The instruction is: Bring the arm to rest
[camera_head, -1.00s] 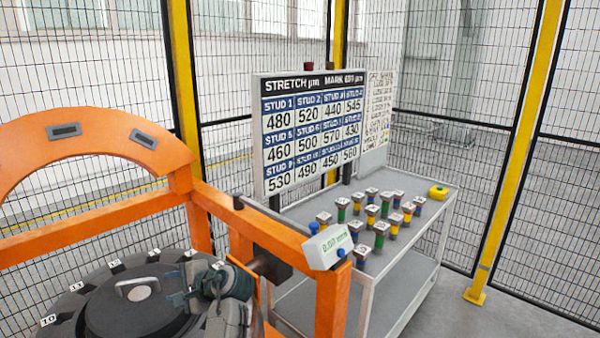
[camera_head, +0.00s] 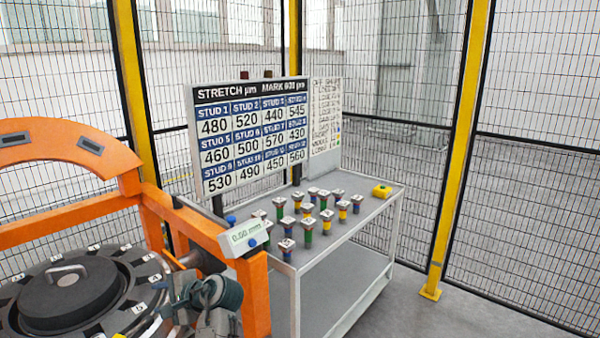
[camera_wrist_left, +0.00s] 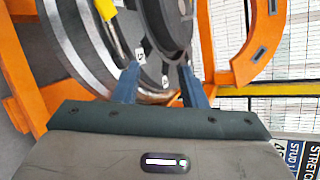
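My left gripper (camera_head: 166,295) is low in the head view, at the right edge of a round dark flange (camera_head: 75,290) with a handled cover and numbered tags. In the left wrist view both fingers of the left gripper (camera_wrist_left: 161,82) stand apart with nothing held between them. The dark rim lies behind them; I cannot tell whether they touch it. My right gripper is in neither view.
An orange frame (camera_head: 256,295) with a readout box (camera_head: 244,238) stands close to my left arm. Beyond are a grey cart (camera_head: 352,226) with several coloured studs, a number board (camera_head: 250,135) and a mesh fence with yellow posts (camera_head: 456,150). Floor at right is clear.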

